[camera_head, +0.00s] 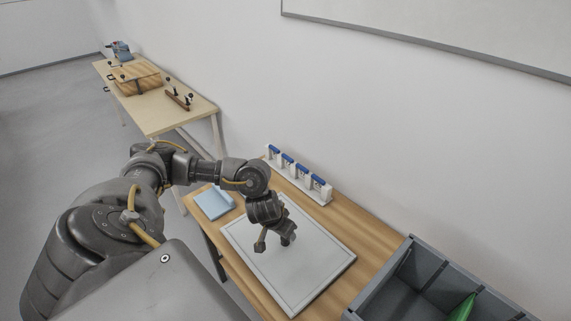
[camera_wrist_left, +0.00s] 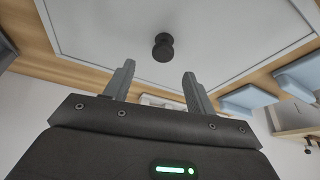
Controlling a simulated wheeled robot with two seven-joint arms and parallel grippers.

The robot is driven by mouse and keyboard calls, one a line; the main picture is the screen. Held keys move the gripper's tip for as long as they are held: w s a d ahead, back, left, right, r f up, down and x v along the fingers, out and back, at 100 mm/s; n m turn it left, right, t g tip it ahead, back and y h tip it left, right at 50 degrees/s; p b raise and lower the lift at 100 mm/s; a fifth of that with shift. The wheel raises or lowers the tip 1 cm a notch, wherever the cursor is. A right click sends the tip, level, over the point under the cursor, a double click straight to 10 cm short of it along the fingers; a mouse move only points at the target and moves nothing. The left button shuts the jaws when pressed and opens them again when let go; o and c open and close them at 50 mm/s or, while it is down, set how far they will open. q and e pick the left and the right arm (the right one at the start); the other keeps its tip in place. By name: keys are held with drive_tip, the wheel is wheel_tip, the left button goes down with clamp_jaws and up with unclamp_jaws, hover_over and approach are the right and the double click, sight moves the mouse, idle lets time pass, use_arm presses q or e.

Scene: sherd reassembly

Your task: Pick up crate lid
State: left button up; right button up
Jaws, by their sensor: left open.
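A flat, pale grey rectangular panel with a raised border, which looks like the crate lid (camera_head: 312,268), lies on the wooden table. In the left wrist view the same panel (camera_wrist_left: 95,30) fills the top, and a round black knob (camera_wrist_left: 163,47) stands out from it. My left gripper (camera_head: 274,243) is over the panel, pointing down, and hides part of it. In the left wrist view my left gripper (camera_wrist_left: 158,72) is open with nothing between its fingers. The knob shows just beyond the fingertips, roughly in line with the gap; contact is not visible. My right gripper is out of view.
A grey crate (camera_head: 408,240) with dividers and a green item (camera_head: 462,308) stands at the right. A white rack with blue parts (camera_head: 300,177) is along the wall side. A light-blue block (camera_head: 213,204) lies left of the panel. Another table (camera_head: 150,118) holds wooden items farther back.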

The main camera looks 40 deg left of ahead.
sight(285, 241)
use_arm(q)
drive_tip(key=shift+s+b+x, duration=0.15)
drive_tip(key=shift+b+x, duration=0.3)
drive_tip(key=shift+x, duration=0.85)
drive_tip(key=shift+s+b+x, duration=0.2)
drive_tip(key=shift+b+x, duration=0.25)
drive_tip(key=shift+x, duration=0.85)
drive_tip(key=shift+a, duration=0.1)
clamp_jaws()
